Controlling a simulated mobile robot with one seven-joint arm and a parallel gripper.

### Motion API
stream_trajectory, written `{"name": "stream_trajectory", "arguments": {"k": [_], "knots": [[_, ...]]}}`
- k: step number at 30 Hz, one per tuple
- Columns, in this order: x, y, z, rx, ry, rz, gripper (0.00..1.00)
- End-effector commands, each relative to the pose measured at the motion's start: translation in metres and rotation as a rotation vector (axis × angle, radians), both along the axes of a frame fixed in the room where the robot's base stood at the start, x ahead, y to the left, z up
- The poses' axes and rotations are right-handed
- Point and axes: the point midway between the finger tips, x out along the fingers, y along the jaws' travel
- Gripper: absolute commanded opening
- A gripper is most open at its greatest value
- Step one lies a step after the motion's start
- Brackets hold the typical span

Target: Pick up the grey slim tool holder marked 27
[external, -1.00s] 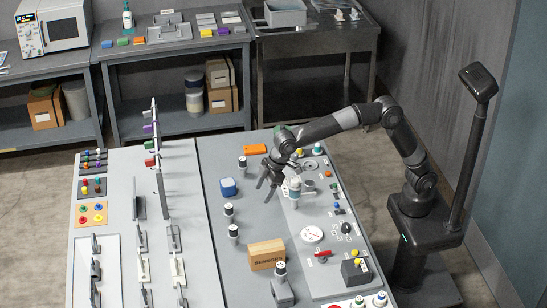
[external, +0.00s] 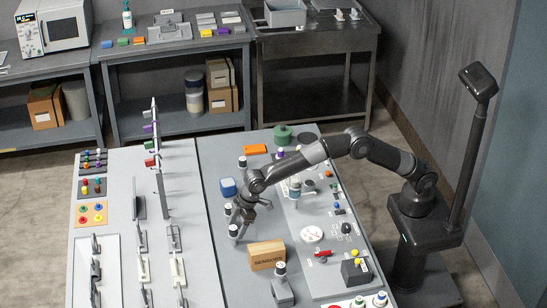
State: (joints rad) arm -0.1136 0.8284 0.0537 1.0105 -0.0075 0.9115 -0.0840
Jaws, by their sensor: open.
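Several slim grey tool holders with dark and white tops stand upright on the grey table. One tool holder (external: 242,163) is behind my gripper, one (external: 228,209) is just left of it, and one (external: 234,232) is just in front of it. No number can be read at this size, so I cannot tell which is marked 27. My gripper (external: 250,212) is open and empty, pointing down close to the two nearer holders. I cannot tell whether it touches either of them.
A cardboard box marked SENSORS (external: 267,255) stands in front of my gripper. An orange block (external: 255,150) and a green round object (external: 283,134) are farther back.

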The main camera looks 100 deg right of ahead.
Motion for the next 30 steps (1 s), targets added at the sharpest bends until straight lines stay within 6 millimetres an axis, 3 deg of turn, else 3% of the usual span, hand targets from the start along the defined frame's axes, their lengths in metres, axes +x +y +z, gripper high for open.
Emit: {"name": "stream_trajectory", "arguments": {"k": [10, 20, 30], "knots": [[0.020, 0.001, -0.039, 0.000, 0.002, 0.000, 0.65], [0.022, 0.002, -0.044, 0.000, 0.001, 0.000, 0.65], [0.022, 0.002, -0.044, 0.000, 0.001, 0.000, 0.37]]}}
